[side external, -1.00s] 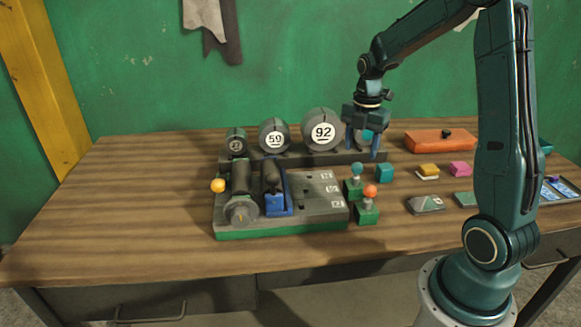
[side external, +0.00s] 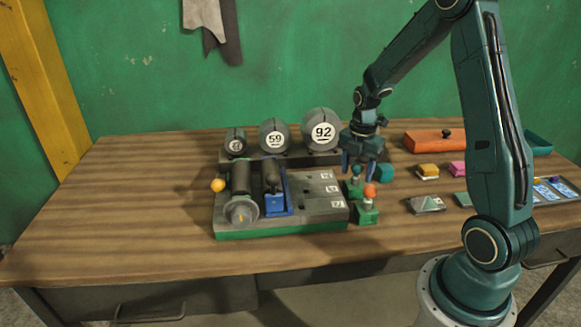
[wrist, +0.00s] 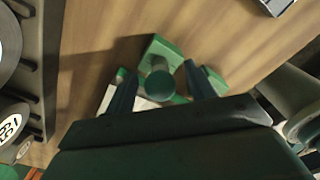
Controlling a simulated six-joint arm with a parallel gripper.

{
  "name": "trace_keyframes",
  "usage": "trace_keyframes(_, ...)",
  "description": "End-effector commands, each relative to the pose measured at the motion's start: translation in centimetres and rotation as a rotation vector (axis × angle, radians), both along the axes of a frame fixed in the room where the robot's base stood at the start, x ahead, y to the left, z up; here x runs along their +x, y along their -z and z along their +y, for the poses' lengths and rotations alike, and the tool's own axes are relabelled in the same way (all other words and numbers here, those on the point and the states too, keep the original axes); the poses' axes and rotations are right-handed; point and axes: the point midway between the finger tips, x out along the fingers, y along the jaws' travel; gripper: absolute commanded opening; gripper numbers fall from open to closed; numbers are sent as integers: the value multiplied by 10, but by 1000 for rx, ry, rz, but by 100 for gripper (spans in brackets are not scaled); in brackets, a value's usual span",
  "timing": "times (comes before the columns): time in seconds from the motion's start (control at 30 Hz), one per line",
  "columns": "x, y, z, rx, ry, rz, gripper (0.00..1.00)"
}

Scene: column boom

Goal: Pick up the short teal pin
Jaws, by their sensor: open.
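The short teal pin (side external: 356,171) stands upright in a small green block (side external: 353,189), its round teal head upward. In the wrist view the teal head (wrist: 158,84) lies between my two fingers, with the green block (wrist: 163,48) behind it. My gripper (side external: 358,175) is open, pointing down over the pin, with one finger on each side of the head. I cannot tell whether either finger touches it.
An orange-headed pin (side external: 370,191) in another green block stands close in front. A grey slotted board (side external: 315,205) is just left, and numbered round weights (side external: 322,130) stand behind it. The table's front left is clear.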

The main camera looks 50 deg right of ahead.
Motion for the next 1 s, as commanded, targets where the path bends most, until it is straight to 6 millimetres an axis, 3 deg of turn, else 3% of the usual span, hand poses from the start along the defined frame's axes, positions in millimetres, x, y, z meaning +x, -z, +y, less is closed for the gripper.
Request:
trace_keyframes(0.2,0,12,0,-1,0,-1,54)
trace_keyframes(0.67,0,12,0,-1,0,-1,54)
trace_keyframes(0.9,0,12,0,-1,0,-1,9)
trace_keyframes(1.0,0,12,0,-1,0,-2,7)
